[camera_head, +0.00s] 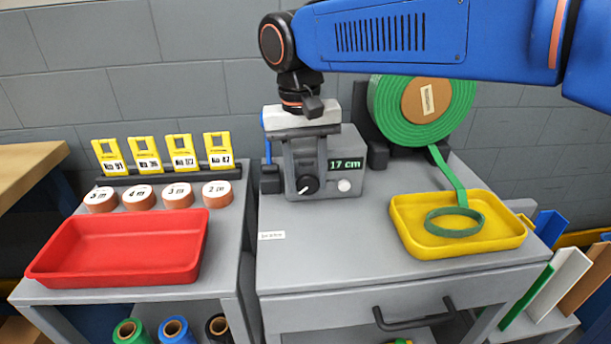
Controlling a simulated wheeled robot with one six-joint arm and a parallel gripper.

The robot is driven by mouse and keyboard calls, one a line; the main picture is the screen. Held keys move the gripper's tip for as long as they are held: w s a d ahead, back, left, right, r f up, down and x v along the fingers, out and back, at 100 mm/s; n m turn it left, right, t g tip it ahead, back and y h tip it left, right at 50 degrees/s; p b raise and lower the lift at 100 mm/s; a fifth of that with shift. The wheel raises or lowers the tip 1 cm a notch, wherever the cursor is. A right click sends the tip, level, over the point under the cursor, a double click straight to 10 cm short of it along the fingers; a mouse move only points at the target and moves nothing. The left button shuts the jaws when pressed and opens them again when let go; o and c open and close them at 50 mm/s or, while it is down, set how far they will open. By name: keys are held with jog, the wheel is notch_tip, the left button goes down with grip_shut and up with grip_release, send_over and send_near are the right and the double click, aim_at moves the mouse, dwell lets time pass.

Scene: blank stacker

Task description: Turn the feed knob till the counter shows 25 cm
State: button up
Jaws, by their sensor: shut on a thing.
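The feeder machine (350,150) stands at the back of the grey table, its green display (345,164) reading 17 cm. The black feed knob (308,184) is low on its front, with a white pointer mark towards the lower left. My gripper (307,178) reaches down in front of the machine and is shut on the knob; its fingers partly hide the machine's front. Green strip (450,174) runs from a big roll (422,105) at the back right into the yellow tray (405,235), where a green loop (454,222) lies.
A pale round button (344,186) sits right of the knob. On the left table are a red tray (60,275), several labelled round blanks (178,195) and several yellow tags (183,151) in a dark rack. The table front around a small label (271,235) is clear.

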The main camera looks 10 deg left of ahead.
jog(key=y, duration=0.2)
jog(key=d+g+y, duration=0.1)
jog(key=y, duration=0.2)
jog(key=shift+w+f+y, duration=0.1)
jog(key=shift+w+y, duration=0.05)
jog(key=shift+y, duration=0.15)
jog(key=shift+g, duration=0.3)
jog(key=o, duration=1)
jog(key=shift+o, duration=0.2)
jog(key=shift+d, duration=0.1)
jog(key=v, duration=1.7)
jog(key=shift+d, duration=0.15)
